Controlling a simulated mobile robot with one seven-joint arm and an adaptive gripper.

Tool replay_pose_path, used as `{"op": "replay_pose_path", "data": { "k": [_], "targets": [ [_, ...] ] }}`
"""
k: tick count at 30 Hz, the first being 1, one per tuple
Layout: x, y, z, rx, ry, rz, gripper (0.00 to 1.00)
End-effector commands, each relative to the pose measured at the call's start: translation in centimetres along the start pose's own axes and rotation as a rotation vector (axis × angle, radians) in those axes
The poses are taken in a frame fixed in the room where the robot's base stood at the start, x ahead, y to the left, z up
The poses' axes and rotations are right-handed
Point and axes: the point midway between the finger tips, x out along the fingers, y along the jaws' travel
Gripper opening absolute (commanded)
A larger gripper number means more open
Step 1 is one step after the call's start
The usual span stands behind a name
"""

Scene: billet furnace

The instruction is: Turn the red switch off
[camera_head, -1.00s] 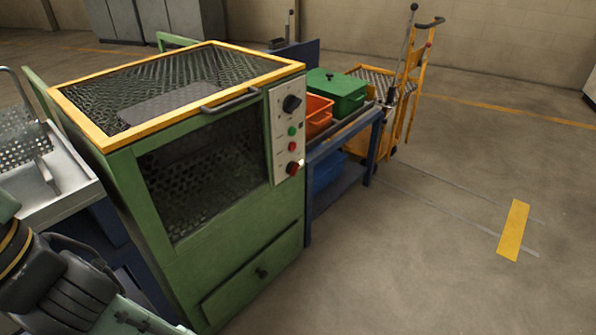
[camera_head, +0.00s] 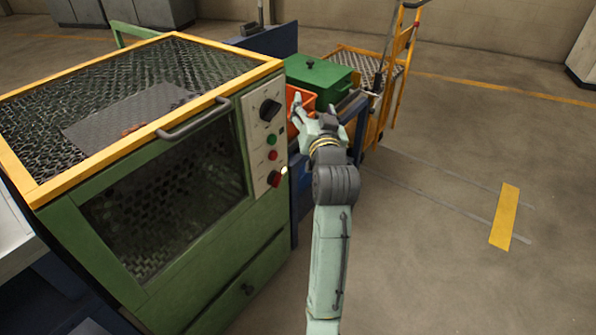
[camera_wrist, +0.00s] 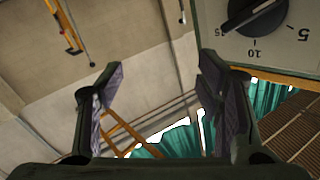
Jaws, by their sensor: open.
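The red switch (camera_head: 274,179) is a red rotary knob near the bottom of the pale control panel (camera_head: 258,160) on the green furnace (camera_head: 185,270). A small light glows beside it. My gripper (camera_head: 314,105) is raised to the right of the panel, higher than the red switch, and does not touch it. In the wrist view my gripper (camera_wrist: 158,82) is open, with nothing between its fingers. The wrist view shows the panel's black numbered dial (camera_wrist: 255,14) at the upper right. The red switch is not visible there.
Above the red switch are a red button (camera_head: 272,155), a green button (camera_head: 271,139) and the black dial. The furnace handle (camera_head: 195,121) juts out left of the panel. Behind my gripper are an orange bin (camera_head: 294,98) and a green box (camera_head: 318,80). Floor at right is clear.

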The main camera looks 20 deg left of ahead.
Motion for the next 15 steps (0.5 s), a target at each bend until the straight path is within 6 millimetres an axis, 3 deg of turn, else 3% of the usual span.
{"op": "replay_pose_path", "data": {
  "k": [1, 5, 9, 12, 15],
  "targets": [
    [0.2, 2.5, 2.1, 0.055, -0.065, 0.029, 0.60],
    [1.6, 3.4, 9.5, 0.408, -0.275, -0.047, 0.60],
    [0.9, 4.4, 16.8, 0.841, -0.506, -0.094, 0.60],
    [-0.7, 4.8, 20.9, 1.190, -0.675, -0.124, 0.60],
    [-2.7, 5.1, 23.3, 1.507, -0.815, -0.158, 0.60]
  ]
}}
